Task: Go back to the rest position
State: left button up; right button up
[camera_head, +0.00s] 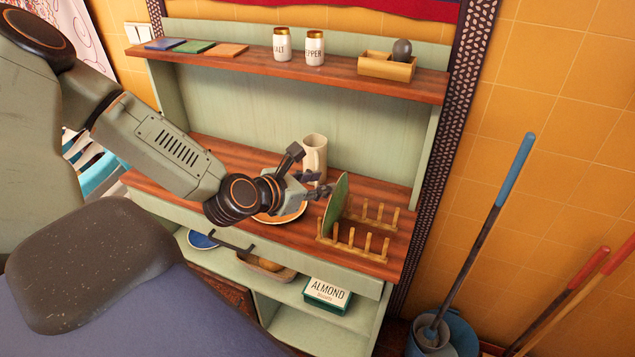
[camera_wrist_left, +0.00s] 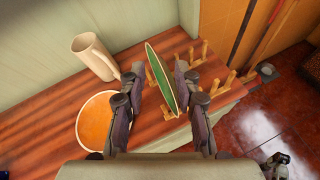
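My left arm reaches in from the left in the head view. Its gripper (camera_head: 322,186) is over the cabinet's wooden counter, just left of a green plate (camera_head: 335,206) standing upright in a wooden dish rack (camera_head: 353,246). In the left wrist view the two fingers (camera_wrist_left: 158,88) are spread wide. The green plate (camera_wrist_left: 160,82) appears in the gap between them, with no finger visibly closed on it. An orange plate (camera_wrist_left: 97,121) lies flat on the counter to the left, partly behind a finger. My right gripper does not show in the head view.
A beige mug (camera_head: 315,156) stands on the counter behind the gripper. The upper shelf (camera_head: 223,56) holds salt and pepper jars (camera_head: 314,47) and a small wooden box (camera_head: 386,68). An almond box (camera_head: 327,296) is on the lower shelf. A bucket (camera_head: 452,335) with a blue-handled tool stands right.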

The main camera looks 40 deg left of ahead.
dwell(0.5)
pick_arm(q)
jog(key=s+d+f+m+g+b, duration=0.3)
jog(key=s+d+f+m, duration=0.15)
jog(key=f+m, duration=0.5)
jog(key=s+d+f+m+g+b, duration=0.35)
jog(key=s+f+m, duration=0.3)
jog(key=m, duration=0.65)
jog(key=s+d+f+m+g+b, duration=0.1)
jog(key=s+f+m+g+b, duration=0.1)
jog(key=s+f, duration=0.4)
jog(key=s+d+f+m+g+b, duration=0.2)
jog(key=s+f+m+b, duration=0.2)
jog(key=s+f, duration=0.3)
jog(key=s+d+f+m+g+y+b, duration=0.1)
jog(key=s+f+m+g+b, duration=0.1)
jog(key=s+f+m+b, duration=0.2)
jog(key=s+f+b, duration=0.1)
jog(key=s+f, duration=0.2)
jog(key=f, duration=0.1)
jog(key=shift+s+d+f+g, duration=0.15)
jog(key=shift+d+g, duration=0.1)
jog(key=shift+g, duration=0.1)
jog(key=shift+a, duration=0.1)
